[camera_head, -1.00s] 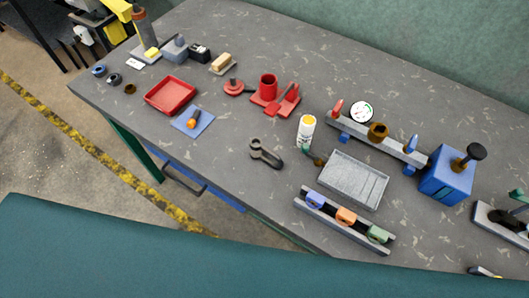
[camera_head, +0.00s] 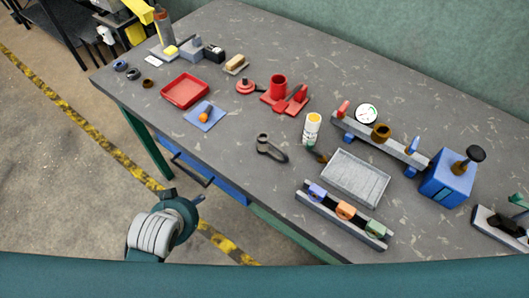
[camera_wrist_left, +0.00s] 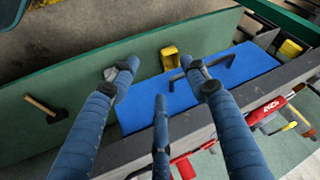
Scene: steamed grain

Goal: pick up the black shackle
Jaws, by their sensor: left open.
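The black shackle (camera_head: 271,149) lies flat on the grey workbench near its front edge, left of the white bottle with the yellow cap. Nothing touches it. My left gripper (camera_head: 182,198) is in front of the bench, left of and nearer than the shackle, clear of the tabletop. In the left wrist view its fingers (camera_wrist_left: 158,78) are spread and empty, over the blue drawer front. The shackle cannot be made out in the left wrist view. My right gripper is not in view.
A blue mat (camera_head: 205,116) with an orange item and a red tray (camera_head: 185,91) lie left of the shackle. The white bottle (camera_head: 311,128), a grey tray (camera_head: 355,177) and a rail with coloured clips (camera_head: 341,214) stand to its right. A blue drawer (camera_wrist_left: 200,85) with a dark handle is under the bench edge.

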